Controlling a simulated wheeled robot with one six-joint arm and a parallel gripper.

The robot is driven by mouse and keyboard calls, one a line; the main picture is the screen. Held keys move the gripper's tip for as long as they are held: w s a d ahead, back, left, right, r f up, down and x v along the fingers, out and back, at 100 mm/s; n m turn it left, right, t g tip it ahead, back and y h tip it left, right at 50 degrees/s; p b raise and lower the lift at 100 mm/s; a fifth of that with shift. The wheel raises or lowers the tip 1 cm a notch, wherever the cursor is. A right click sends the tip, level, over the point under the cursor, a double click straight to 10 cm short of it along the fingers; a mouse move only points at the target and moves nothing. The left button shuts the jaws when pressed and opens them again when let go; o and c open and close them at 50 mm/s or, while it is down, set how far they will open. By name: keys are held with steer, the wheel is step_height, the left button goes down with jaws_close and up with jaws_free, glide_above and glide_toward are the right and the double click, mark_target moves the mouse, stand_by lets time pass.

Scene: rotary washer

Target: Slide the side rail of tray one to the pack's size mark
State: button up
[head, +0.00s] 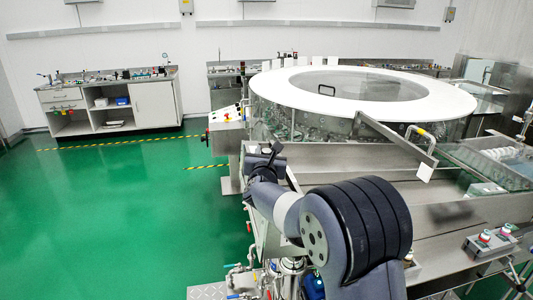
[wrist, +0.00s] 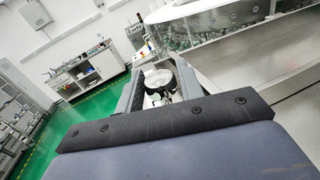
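My gripper (head: 264,158) is at the end of my arm, left of the steel tables in front of the washer. In the wrist view its two fingers (wrist: 160,70) stand wide apart, and I see nothing clamped between them. A pale round part shows between the fingers; I cannot tell what it is. Flat steel trays or tabletops (head: 350,158) lie right of the gripper, partly hidden by my arm. I cannot tell which is tray one. A slanted steel bar (head: 396,137) with a white tag (head: 425,173) crosses above them. I cannot make out the side rail or size mark.
The round rotary washer (head: 460,103) with its white ring top stands behind. A control box (head: 226,115) with coloured buttons is left of it. Another button box (head: 490,242) is at the right. Green floor (head: 120,200) is open on the left, with a workbench (head: 110,105) beyond.

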jaws_close()
steer(key=shift+s+f+b, duration=0.15)
steer(key=shift+s+b, duration=0.15)
steer(key=shift+b, duration=0.25)
steer(key=s+d+b, duration=0.1)
steer(key=s+b, duration=0.2)
steer(key=s, duration=0.1)
steer(key=s+d+b, duration=0.1)
steer(key=s+b, duration=0.2)
steer(key=s, duration=0.1)
steer(key=s+d+b, duration=0.1)
steer(key=s+b, duration=0.2)
steer(key=s, duration=0.1)
steer(key=shift+s+d+r, duration=0.2)
steer(key=shift+d, duration=0.1)
steer(key=shift+o, duration=2)
jaws_free()
